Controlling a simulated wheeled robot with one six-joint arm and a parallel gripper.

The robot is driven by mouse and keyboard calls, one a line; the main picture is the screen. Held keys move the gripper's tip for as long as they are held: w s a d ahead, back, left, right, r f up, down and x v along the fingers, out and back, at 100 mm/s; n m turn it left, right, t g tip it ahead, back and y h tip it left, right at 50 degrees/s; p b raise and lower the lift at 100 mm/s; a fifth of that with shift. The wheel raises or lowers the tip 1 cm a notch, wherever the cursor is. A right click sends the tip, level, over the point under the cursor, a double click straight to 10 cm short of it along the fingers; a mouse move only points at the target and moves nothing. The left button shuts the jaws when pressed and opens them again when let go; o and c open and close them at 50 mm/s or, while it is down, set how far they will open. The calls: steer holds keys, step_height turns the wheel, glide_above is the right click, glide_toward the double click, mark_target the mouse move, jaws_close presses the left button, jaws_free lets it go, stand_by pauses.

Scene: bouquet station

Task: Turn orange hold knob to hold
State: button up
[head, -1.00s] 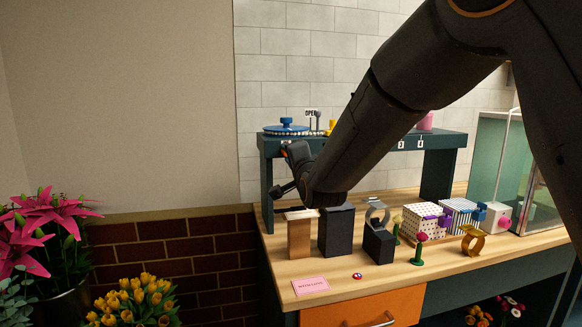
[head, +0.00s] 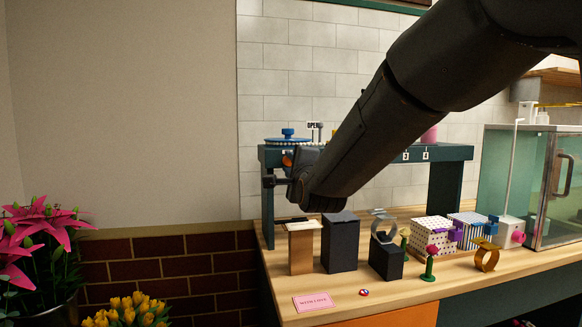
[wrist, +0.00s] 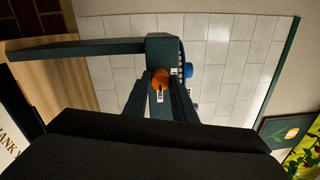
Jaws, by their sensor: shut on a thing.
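The orange hold knob (wrist: 160,78) is on the front face of the dark teal shelf (wrist: 95,48), beside a small white label (wrist: 160,96) too small to read. In the wrist view my gripper (wrist: 160,84) has one finger on either side of the knob and is shut on it. In the head view my gripper (head: 286,166) is at the left end of the shelf's front edge, and only a bit of orange shows there. My wrist hides most of the knob in that view, so its pointer direction cannot be told.
A blue round turntable (head: 288,138) and an OPEN sign (head: 314,126) stand on the shelf. Below my arm, a wooden block (head: 301,250), dark blocks (head: 340,243) and patterned boxes (head: 432,232) stand on the wooden counter (head: 400,290). Pink flowers (head: 45,228) are at the left.

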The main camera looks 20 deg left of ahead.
steer(key=shift+w+d+r, duration=0.1)
steer(key=o, duration=1)
steer(key=shift+o, duration=0.2)
steer(key=b+v, duration=0.1)
steer(key=v, duration=0.6)
steer(key=shift+s+d, duration=0.15)
steer(key=shift+s, duration=0.25)
